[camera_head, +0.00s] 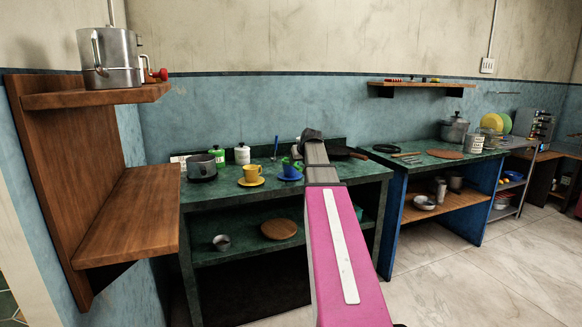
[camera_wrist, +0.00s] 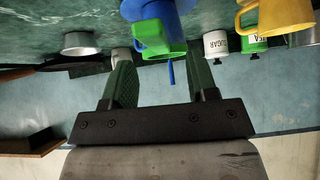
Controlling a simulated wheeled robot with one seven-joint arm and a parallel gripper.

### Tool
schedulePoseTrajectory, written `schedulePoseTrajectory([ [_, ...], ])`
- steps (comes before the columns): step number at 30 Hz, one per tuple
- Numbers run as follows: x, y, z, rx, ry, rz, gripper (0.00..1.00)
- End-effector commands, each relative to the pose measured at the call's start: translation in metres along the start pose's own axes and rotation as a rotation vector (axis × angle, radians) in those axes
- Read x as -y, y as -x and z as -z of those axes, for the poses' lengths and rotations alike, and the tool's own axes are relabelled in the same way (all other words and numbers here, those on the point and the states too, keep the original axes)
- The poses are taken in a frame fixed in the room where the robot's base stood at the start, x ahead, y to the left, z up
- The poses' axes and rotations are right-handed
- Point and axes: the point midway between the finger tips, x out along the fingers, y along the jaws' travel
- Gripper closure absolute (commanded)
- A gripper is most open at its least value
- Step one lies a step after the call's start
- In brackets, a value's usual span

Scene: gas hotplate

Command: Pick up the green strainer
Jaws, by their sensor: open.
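The green strainer, as far as I can tell, is the small green piece (camera_wrist: 158,38) by the blue cup (camera_wrist: 150,10) in the wrist view, which is turned upside down. In the head view a bit of green (camera_head: 298,164) shows at the blue cup (camera_head: 290,168), which stands on a blue saucer on the left counter. How the strainer rests on the cup is unclear. My gripper (camera_wrist: 163,78) is open and empty, its two fingers pointing toward the green piece with a gap left. In the head view my arm hides most of the gripper.
A yellow cup (camera_head: 251,173), a dark pot (camera_head: 201,167), and white (camera_head: 242,153) and green (camera_head: 217,157) canisters stand left of the blue cup. A thin blue-handled item (camera_head: 276,146) stands behind. A dark pan (camera_head: 345,152) lies right of my arm. The wall is close behind.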

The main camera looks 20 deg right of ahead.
Motion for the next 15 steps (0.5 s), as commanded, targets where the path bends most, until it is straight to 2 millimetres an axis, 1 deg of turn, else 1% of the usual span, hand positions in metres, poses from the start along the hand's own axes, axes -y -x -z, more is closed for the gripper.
schedulePoseTrajectory([
  [9,-0.001,-0.043,-0.002,0.003,0.0,0.001,0.47],
  [12,-0.001,-0.047,-0.002,0.001,0.0,0.001,0.47],
  [15,-0.001,-0.047,-0.003,0.001,0.0,0.0,0.47],
])
